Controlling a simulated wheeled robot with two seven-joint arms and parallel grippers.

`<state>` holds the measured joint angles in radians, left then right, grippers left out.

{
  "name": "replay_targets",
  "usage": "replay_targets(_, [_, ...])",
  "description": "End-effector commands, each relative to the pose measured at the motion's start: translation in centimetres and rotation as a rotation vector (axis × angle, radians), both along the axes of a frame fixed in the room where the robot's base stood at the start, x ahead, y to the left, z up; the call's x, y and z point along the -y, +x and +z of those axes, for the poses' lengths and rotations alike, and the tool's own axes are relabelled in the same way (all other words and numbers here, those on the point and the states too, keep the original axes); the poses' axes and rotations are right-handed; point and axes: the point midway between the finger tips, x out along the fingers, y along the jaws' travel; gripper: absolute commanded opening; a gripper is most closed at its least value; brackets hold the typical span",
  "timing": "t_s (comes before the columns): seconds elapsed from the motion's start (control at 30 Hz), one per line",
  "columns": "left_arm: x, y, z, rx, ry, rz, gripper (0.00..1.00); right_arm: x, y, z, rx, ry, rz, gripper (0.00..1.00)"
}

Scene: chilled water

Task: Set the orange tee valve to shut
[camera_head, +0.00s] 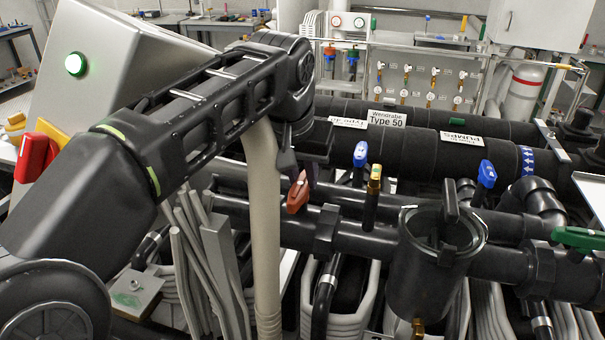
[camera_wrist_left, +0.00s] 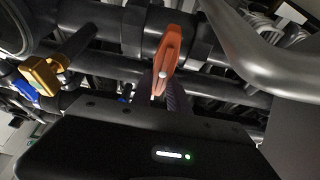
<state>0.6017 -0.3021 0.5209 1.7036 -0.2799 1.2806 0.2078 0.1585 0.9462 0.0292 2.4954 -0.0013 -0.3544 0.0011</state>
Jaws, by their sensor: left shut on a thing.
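The orange tee valve handle (camera_head: 298,192) sits on the black pipework near the middle of the head view, just below my left gripper (camera_head: 294,170). In the left wrist view the orange handle (camera_wrist_left: 168,60) stands out from a dark pipe, with its near end at the gripper's fingers (camera_wrist_left: 165,95). My left gripper is shut on the orange handle. The finger tips are dark and partly hidden against the pipes. My right gripper is not in view.
Blue valve handles (camera_head: 360,154) (camera_head: 487,174) and a brass-topped fitting (camera_head: 374,178) stand to the right. A black strainer body (camera_head: 432,255) and a green handle (camera_head: 578,238) are farther right. A beige vertical pipe (camera_head: 263,220) runs close beside my left forearm.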

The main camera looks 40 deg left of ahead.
Motion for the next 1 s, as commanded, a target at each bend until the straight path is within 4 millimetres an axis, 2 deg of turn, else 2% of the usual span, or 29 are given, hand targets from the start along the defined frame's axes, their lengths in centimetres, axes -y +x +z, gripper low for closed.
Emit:
replay_targets(0.03, [0.1,0.0,0.1,0.002,0.001,-0.003,0.21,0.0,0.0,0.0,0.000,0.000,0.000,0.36])
replay_targets(0.3, [0.0,0.0,0.0,0.001,0.001,-0.001,0.42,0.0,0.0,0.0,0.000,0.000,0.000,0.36])
replay_targets(0.67, [0.1,-0.2,0.6,0.002,0.001,-0.001,0.42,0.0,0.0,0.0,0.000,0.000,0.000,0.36])
replay_targets(0.83, [0.4,-0.9,2.6,0.004,0.000,0.000,0.42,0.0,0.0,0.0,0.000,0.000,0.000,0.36])
replay_targets(1.0, [0.7,-2.1,5.9,0.004,0.001,0.000,0.42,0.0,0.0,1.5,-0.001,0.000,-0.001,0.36])
